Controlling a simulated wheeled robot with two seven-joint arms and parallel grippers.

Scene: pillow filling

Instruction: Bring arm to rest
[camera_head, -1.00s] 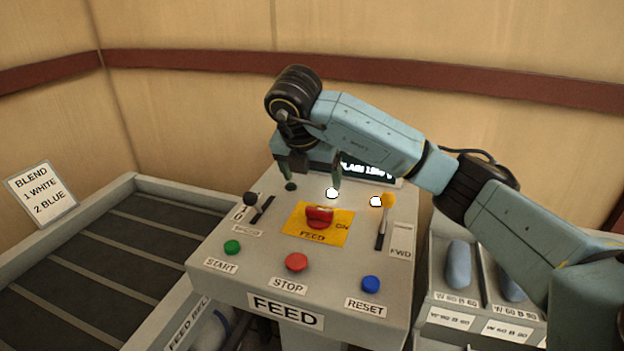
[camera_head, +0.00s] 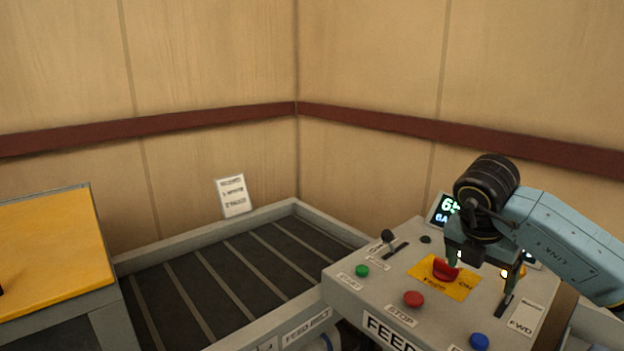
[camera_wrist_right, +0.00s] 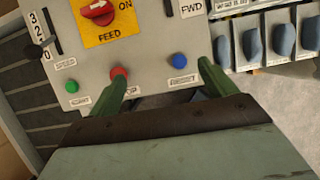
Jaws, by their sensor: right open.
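My right arm reaches in from the right in the head view. Its gripper (camera_head: 482,260) hangs above the control panel (camera_head: 378,289), close to the red feed knob (camera_head: 446,271) in that view. The gripper is open and empty. In the right wrist view its two green fingers (camera_wrist_right: 166,72) stand apart over the panel's front part, around the blue reset button (camera_wrist_right: 180,61). The red feed knob (camera_wrist_right: 98,13) lies ahead of the fingers there, on its yellow plate. My left gripper is not in view.
A slatted conveyor tray (camera_head: 200,283) stands left of the panel, with a white card (camera_head: 233,195) behind it. A yellow-topped table (camera_head: 50,250) is at far left. Bins with blue-grey pieces (camera_wrist_right: 283,38) stand right of the panel. Wooden walls close off the back.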

